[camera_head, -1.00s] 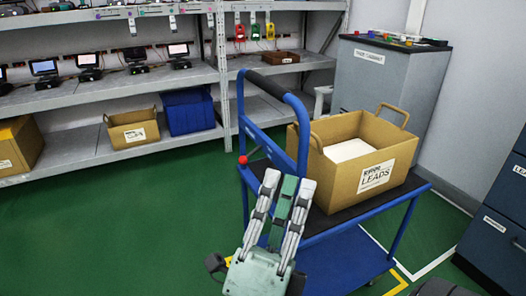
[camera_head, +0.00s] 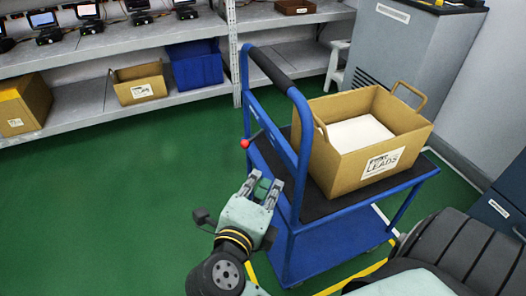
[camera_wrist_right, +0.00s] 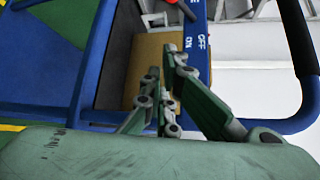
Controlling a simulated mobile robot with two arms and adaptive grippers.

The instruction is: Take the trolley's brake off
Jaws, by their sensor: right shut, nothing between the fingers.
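The blue trolley (camera_head: 330,262) stands on the green floor with a black deck and a black-gripped push handle (camera_head: 270,66). The brake lever's red knob (camera_head: 244,143) sticks out at the left of the handle frame. In the right wrist view, part of the red lever (camera_wrist_right: 172,3) shows at the top edge, above a blue panel (camera_wrist_right: 198,18) lettered OFF and ON. My right gripper (camera_head: 264,184) is shut and empty, just below and right of the knob, apart from it. It also shows in the right wrist view (camera_wrist_right: 163,75). My left gripper is not in view.
A cardboard box (camera_head: 344,174) labelled LEADS rides on the trolley. Grey shelving (camera_head: 205,98) with boxes and devices stands behind. A grey cabinet (camera_head: 395,60) is at the back right, dark drawers (camera_head: 505,205) at the right. The floor left of the trolley is clear.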

